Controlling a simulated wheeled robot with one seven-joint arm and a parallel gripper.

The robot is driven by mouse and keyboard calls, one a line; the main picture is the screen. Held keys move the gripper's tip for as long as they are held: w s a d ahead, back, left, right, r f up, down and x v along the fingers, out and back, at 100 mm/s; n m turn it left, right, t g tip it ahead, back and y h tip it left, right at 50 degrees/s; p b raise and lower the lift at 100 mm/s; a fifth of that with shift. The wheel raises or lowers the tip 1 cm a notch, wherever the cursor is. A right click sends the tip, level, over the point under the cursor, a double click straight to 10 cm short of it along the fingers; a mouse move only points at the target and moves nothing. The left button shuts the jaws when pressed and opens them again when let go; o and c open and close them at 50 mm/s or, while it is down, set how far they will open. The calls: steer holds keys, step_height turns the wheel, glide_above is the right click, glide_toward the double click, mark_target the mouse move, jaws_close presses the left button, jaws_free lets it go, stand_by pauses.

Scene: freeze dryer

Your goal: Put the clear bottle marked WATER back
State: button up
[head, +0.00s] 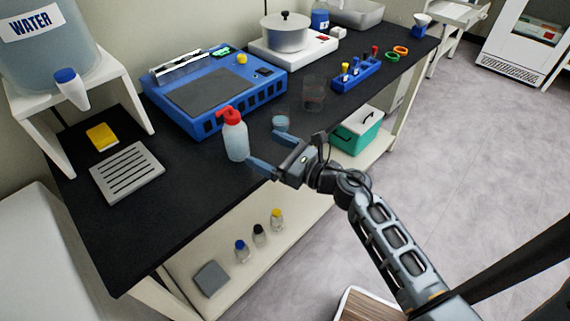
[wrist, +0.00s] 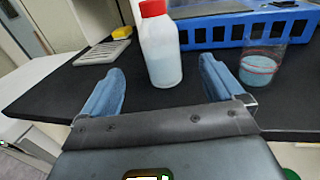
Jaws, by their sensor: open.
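A clear bottle with a red nozzle cap (head: 235,140) stands upright on the black bench; I can read no marking on it. It also shows in the wrist view (wrist: 162,52), its top cut off. My gripper (head: 270,152) is open and empty, its two blue fingers pointing at the bottle. In the wrist view the bottle stands between the fingertips, just beyond them, with a gap on each side. A large clear container labelled WATER (head: 38,50) sits on a white stand (head: 97,78) at the left, with a blue-topped spout.
A slotted grey tray (head: 128,173) and yellow sponge (head: 102,136) lie left of the bottle. A blue device (head: 215,90) stands behind it. A small cup of blue liquid (head: 281,123) and a clear beaker (head: 313,95) stand to its right. The bench's front left is clear.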

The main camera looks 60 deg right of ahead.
steer(key=s+a+r+m+g, duration=0.1)
steer(key=s+a+r+m, duration=0.2)
steer(key=s+a+m, duration=0.4)
steer(key=s+a+r+m+g+y, duration=0.1)
steer(key=s+a+r+m, duration=0.2)
steer(key=s+a+m, duration=0.4)
steer(key=s+a+r+m+g, duration=0.1)
steer(key=s+a+r+m, duration=0.2)
steer(key=m, duration=1.8)
steer(key=s+a, duration=0.4)
steer(key=s, duration=0.5)
steer(key=shift+s+r+y, duration=0.15)
steer(key=shift+s+y, duration=0.1)
steer(key=shift+y, duration=0.05)
steer(key=shift+c, duration=0.2)
